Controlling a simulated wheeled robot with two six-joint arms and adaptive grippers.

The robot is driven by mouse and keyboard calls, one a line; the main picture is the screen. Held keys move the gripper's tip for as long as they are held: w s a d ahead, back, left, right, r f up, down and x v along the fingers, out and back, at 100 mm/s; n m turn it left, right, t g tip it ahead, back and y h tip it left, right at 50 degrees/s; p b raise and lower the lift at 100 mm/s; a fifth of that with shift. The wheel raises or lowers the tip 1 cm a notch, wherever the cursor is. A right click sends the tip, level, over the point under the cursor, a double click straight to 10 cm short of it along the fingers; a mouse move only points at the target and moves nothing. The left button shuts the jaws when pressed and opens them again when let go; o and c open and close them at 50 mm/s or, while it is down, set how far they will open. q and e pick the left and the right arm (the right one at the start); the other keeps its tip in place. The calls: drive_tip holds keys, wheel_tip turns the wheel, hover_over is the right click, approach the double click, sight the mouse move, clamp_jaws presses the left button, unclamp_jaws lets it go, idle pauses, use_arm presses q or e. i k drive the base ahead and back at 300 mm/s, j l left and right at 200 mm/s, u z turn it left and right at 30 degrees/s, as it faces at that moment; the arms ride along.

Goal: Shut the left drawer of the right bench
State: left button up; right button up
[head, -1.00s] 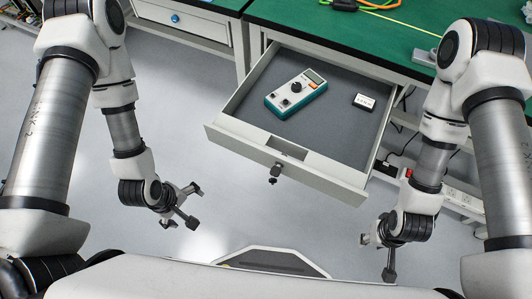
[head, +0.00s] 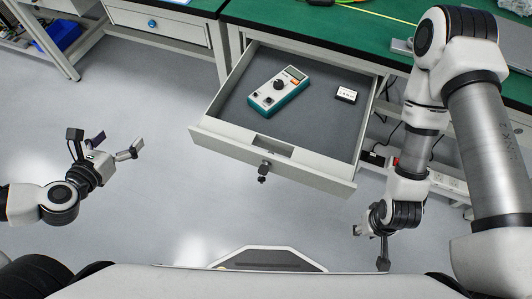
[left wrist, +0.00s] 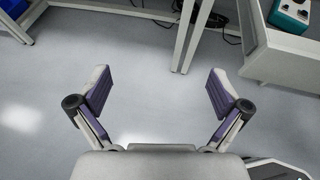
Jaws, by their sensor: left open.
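The pulled-out drawer (head: 215,139) of the right bench (head: 400,38) stands well open in the head view, its front facing me with a dark knob (head: 263,170). A teal and white meter (head: 278,92) and a small white-faced block (head: 346,94) lie in it. My left gripper (head: 108,143) is open and empty, left of the drawer and apart from it. In the left wrist view its fingers (left wrist: 157,95) are spread over bare floor, with the drawer's corner (left wrist: 285,50) at the right. My right gripper (head: 370,232) hangs below the drawer's right end; its fingers are too small to judge.
A bench with a closed drawer (head: 160,23) stands at the back left, with a blue bin (head: 62,36) beyond it. A power strip (head: 440,180) and cables are under the right bench. The floor (head: 140,90) left of the open drawer is clear.

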sight(323, 135)
drive_tip(key=k+l, duration=0.85)
drive_tip(key=l, duration=0.1)
